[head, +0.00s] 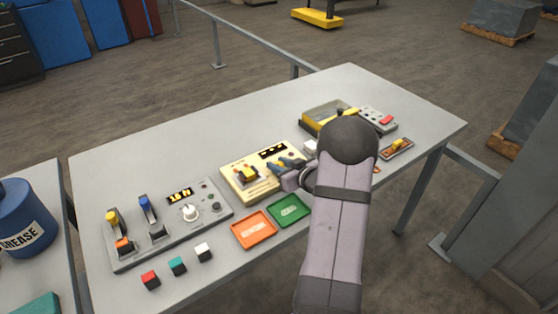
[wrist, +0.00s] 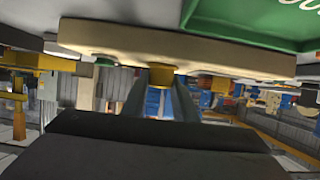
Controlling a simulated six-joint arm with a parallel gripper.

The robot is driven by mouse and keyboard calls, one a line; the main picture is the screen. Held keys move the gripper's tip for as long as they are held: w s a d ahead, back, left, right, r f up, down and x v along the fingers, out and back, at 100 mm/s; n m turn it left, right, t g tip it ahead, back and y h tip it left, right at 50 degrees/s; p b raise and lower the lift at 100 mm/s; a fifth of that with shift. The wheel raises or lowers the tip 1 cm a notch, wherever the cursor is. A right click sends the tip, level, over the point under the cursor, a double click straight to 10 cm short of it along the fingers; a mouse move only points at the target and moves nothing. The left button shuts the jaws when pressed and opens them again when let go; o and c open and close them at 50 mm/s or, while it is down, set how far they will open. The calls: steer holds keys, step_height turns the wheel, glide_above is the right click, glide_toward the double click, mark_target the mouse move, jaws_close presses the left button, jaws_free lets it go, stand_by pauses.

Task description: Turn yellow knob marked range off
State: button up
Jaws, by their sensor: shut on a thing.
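In the head view my gripper (head: 284,164) is over the panel's right part, and my arm hides some of that side. In the wrist view the panel (wrist: 180,42) crosses the top. My gripper (wrist: 160,92) is shut on a yellow knob (wrist: 161,77) that juts from the panel between the fingers. I cannot read the markings, nor the knob's setting.
A grey panel (head: 130,257) with levers and a white knob stands to the left. Orange (head: 254,230) and green (head: 289,209) trays lie in front. The table's back left is clear.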

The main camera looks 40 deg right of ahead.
steer(key=shift+r, duration=0.15)
steer(key=o, duration=1.1)
steer(key=shift+c, duration=0.2)
steer(key=shift+b+v, duration=0.6)
steer(key=shift+v, duration=3)
